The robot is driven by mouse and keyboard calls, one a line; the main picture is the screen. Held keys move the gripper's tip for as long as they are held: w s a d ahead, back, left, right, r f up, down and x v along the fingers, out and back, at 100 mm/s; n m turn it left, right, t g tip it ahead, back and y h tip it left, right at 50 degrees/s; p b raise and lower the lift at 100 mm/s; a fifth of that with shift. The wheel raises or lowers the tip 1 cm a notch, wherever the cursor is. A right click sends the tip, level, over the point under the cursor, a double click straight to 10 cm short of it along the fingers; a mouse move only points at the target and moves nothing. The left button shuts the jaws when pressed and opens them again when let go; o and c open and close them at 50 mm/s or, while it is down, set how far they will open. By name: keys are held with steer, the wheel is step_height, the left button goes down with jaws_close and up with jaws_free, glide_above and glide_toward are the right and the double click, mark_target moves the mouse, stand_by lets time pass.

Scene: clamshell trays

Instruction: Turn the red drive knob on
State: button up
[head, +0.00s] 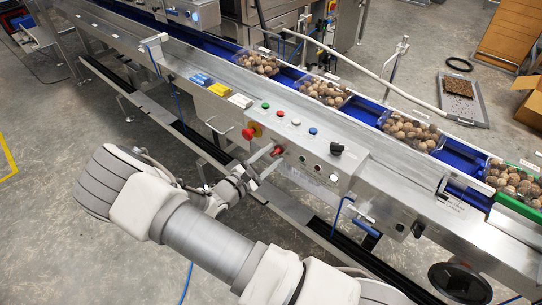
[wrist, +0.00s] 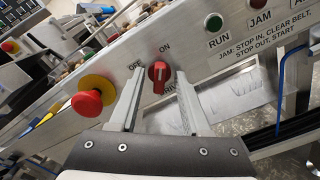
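The red drive knob (wrist: 159,78) is on the sloped metal panel, between the two fingers of my gripper (wrist: 157,88) in the wrist view. The fingers stand apart with a gap on each side of the knob. The OFF label is left of the knob and the ON label above it. The knob's pale line runs nearly upright in the picture, its top end nearer ON. The label below the knob is partly hidden. In the head view the red knob (head: 277,150) shows at the fingertips of my gripper (head: 268,161).
A red mushroom button (wrist: 87,102) on a yellow base is close left of my left finger. A green RUN button (wrist: 213,22) and a red JAM button (wrist: 258,3) are at upper right. In the head view, a black knob (head: 336,149) and several small buttons share the conveyor's panel.

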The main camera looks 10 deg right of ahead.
steer(key=p+v, duration=0.2)
steer(key=v, duration=1.5)
steer(key=shift+s+a, duration=0.15)
steer(key=shift+r, duration=0.1)
steer(key=s+d+r+m+g+y, duration=0.3)
steer(key=d+r+m+g, duration=0.2)
steer(key=r+g, duration=0.15)
steer(key=s+d+r+m+g+y, duration=0.2)
steer(key=d+r+m+g+y, duration=0.1)
steer(key=d+r+m+g, duration=0.3)
steer(key=s+d+r+m+t+y, duration=0.2)
steer(key=s+r+m+t+y, duration=0.15)
steer(key=s+r, duration=0.35)
steer(key=s+d+r+m+t+y, duration=0.1)
steer(key=s+r+m+t+y, duration=0.3)
steer(key=r, duration=0.6)
step_height(320, 180, up, 14)
steer(key=y+p, duration=0.1)
steer(key=p, duration=1.3)
steer(key=shift+s+f, duration=0.15)
